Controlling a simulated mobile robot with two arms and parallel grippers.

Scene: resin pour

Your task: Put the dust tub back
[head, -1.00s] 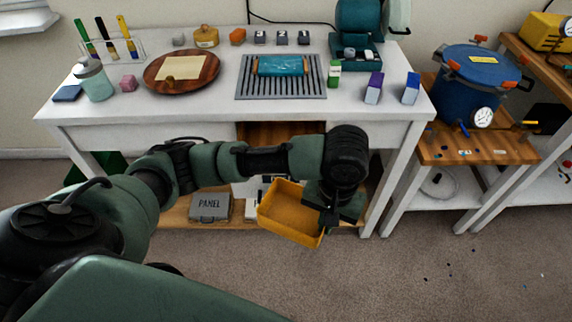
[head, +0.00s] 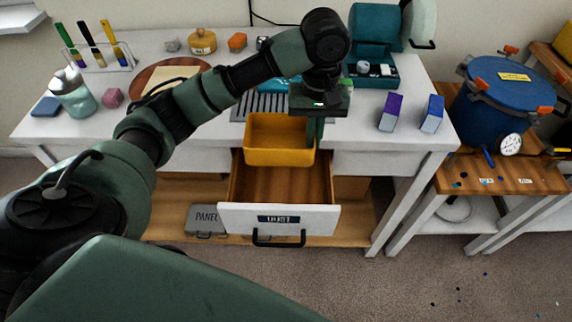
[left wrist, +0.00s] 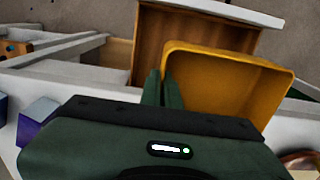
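The dust tub, an open yellow-orange box (head: 280,157), hangs upright above the open drawer, near the table's front edge. My left gripper (head: 316,132) points down and is shut on the tub's right wall. In the left wrist view the gripper's fingers (left wrist: 163,90) close on one wall of the tub (left wrist: 225,90), which looks empty where its inside shows. The drawer (head: 236,218), labelled DUST, is pulled out below the tub; its wooden floor looks bare, with the back part hidden. It also shows in the left wrist view (left wrist: 165,40). My right gripper is not in view.
On the white table (head: 350,135) are a grey slatted grille (head: 250,107), purple (head: 391,112) and blue (head: 432,113) boxes, and a teal machine (head: 375,30). A blue pot (head: 495,105) stands at right. A grey PANEL case (head: 205,219) sits on the lower shelf.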

